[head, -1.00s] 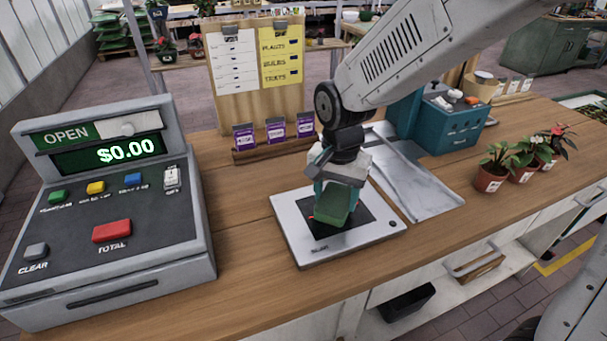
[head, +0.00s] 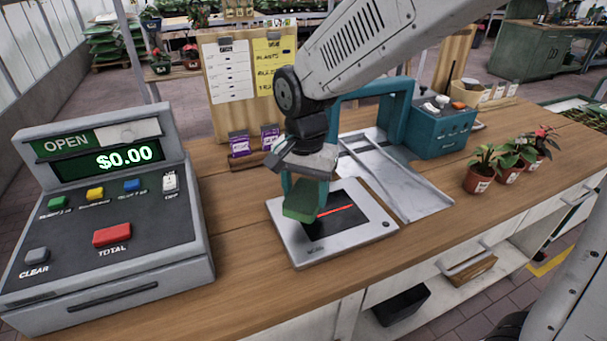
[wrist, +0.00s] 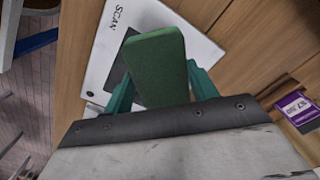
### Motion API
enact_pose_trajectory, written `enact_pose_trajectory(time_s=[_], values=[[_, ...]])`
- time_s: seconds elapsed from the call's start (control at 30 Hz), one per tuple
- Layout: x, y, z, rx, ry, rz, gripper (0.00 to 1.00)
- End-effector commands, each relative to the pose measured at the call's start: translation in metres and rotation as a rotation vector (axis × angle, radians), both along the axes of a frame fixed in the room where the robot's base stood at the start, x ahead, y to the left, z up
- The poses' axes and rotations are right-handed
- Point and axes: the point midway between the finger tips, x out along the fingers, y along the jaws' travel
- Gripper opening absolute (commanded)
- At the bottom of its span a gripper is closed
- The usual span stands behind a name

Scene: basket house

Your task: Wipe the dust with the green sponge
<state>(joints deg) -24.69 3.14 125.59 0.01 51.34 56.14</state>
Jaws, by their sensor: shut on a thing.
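My gripper (head: 303,188) is shut on the green sponge (head: 300,202) and holds it over the left part of the scanner plate (head: 295,243). The sponge also shows in the wrist view (wrist: 158,65), between the two teal fingers. Whether the sponge touches the plate is unclear. The scanner is a light grey square with a dark glass window (head: 352,217). A red line glows across the glass. I cannot make out any dust on the glass.
A cash register (head: 110,210) reading $0.00 stands at the left. Purple seed packets (head: 239,145) stand behind the scanner. A metal tray (head: 410,185), a teal machine (head: 440,130) and potted plants (head: 480,170) are to the right.

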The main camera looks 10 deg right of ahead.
Motion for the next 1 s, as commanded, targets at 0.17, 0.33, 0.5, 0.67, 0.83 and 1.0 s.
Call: enact_pose_trajectory(time_s=[0.17,0.33,0.5,0.67,0.83,1.0], values=[[0.001,-0.003,0.017,0.002,-0.003,-0.005,0.36],[0.002,-0.006,0.032,0.002,-0.003,-0.009,0.36],[0.002,-0.007,0.040,0.000,-0.001,-0.012,0.36],[0.002,-0.008,0.041,0.000,-0.001,-0.012,0.36],[0.002,-0.008,0.041,0.000,-0.001,-0.012,0.36],[0.002,-0.008,0.041,0.000,-0.001,-0.012,0.36]])
